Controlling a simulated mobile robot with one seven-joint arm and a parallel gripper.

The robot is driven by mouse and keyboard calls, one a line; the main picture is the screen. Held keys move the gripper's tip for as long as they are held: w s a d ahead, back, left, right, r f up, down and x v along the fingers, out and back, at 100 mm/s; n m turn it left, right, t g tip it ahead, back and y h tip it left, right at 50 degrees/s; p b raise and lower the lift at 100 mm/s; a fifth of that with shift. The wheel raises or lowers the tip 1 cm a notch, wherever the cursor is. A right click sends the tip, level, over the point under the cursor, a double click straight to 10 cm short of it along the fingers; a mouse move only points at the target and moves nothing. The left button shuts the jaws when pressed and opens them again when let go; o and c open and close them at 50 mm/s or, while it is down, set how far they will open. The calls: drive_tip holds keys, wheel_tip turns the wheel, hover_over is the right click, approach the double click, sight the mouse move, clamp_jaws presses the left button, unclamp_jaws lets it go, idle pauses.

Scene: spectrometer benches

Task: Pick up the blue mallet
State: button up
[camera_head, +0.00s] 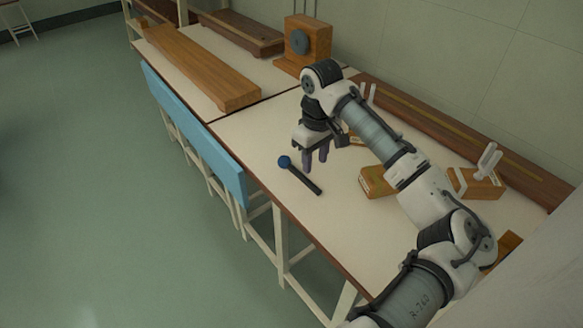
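The blue mallet (301,175) lies on the white bench top near its front edge. It has a round blue head (285,161) at the upper left and a dark handle pointing to the lower right. My gripper (315,162) points down over the bench, just right of the blue head and beyond the handle. Its two purple fingers are apart with nothing visible between them. The fingers look clear of the mallet, though their exact height above the bench is hard to tell.
Wooden blocks with white uprights (479,181) and a small wooden box (376,182) stand right of the mallet. A long wooden beam (470,140) runs along the wall. Another wooden beam (195,62) lies at left. A blue panel (195,125) hangs along the front edge.

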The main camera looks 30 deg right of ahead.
sight(310, 183)
drive_tip(key=shift+w+a+f+p, duration=0.1)
drive_tip(key=shift+f+p, duration=0.05)
drive_tip(key=shift+f, duration=1.15)
drive_tip(key=shift+w+a+f+p, duration=0.1)
drive_tip(key=shift+w+f+p, duration=0.05)
drive_tip(key=shift+f, duration=1.2)
drive_tip(key=shift+w+a+f+p, duration=0.1)
drive_tip(key=shift+f+p, duration=0.05)
drive_tip(key=shift+f, duration=1.15)
clamp_jaws()
